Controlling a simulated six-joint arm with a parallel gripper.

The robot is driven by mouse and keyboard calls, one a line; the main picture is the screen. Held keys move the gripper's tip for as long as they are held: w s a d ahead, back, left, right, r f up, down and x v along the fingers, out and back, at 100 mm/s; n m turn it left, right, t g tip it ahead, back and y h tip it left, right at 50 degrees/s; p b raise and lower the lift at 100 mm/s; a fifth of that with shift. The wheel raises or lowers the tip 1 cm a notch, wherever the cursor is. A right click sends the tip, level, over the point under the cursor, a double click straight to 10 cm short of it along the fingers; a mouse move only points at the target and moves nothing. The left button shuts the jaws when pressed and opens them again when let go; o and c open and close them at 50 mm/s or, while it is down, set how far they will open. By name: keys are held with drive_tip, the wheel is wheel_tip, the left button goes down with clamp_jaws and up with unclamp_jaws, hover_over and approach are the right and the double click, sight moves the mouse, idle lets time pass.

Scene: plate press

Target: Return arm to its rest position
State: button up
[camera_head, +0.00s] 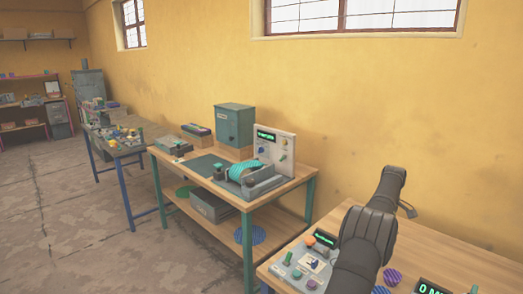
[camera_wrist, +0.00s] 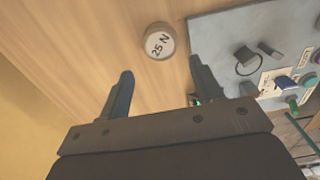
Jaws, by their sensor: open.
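My gripper (camera_wrist: 160,69) shows in the wrist view with its two dark fingers spread apart and nothing between them. It is over a wooden tabletop (camera_wrist: 60,45). A round weight marked "25 N" (camera_wrist: 159,42) lies on the wood just beyond the fingertips, apart from them. In the head view my dark arm rises over the near right bench (camera_head: 460,262); I cannot make out the fingers there.
A grey control panel (camera_wrist: 220,40) with knobs is right of the gripper; a control box (camera_head: 303,262) also shows on the near bench. Purple discs (camera_head: 392,276) lie by my arm. A second bench holds a press-like device (camera_head: 250,180) and a green cabinet (camera_head: 234,127). A yellow wall (camera_head: 340,90) stands behind.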

wheel_tip(320, 180, down, 10)
drive_tip(key=shift+r, duration=0.15)
drive_tip(key=r, duration=0.5)
drive_tip(key=shift+s+d+r, duration=0.1)
drive_tip(key=shift+s+d, duration=0.15)
drive_tip(key=shift+s, duration=0.05)
drive_tip(key=s+d+r, duration=0.5)
drive_tip(key=s+r, duration=0.2)
drive_tip(key=s, duration=0.3)
drive_tip(key=s+a+r, duration=0.1)
drive_tip(key=s+a, duration=0.1)
drive_tip(key=a, duration=0.5)
drive_tip(key=s+a+r, duration=0.1)
drive_tip(key=s+a, duration=0.2)
drive_tip(key=a, duration=0.5)
drive_tip(key=w+a+f, duration=0.2)
drive_tip(key=w, duration=0.1)
drive_tip(key=w+a+f, duration=0.2)
drive_tip(key=w, duration=0.1)
drive_tip(key=w+a+f, duration=0.2)
drive_tip(key=w+f, duration=0.1)
drive_tip(key=shift+w+f, duration=0.1)
drive_tip(key=shift+w, duration=0.1)
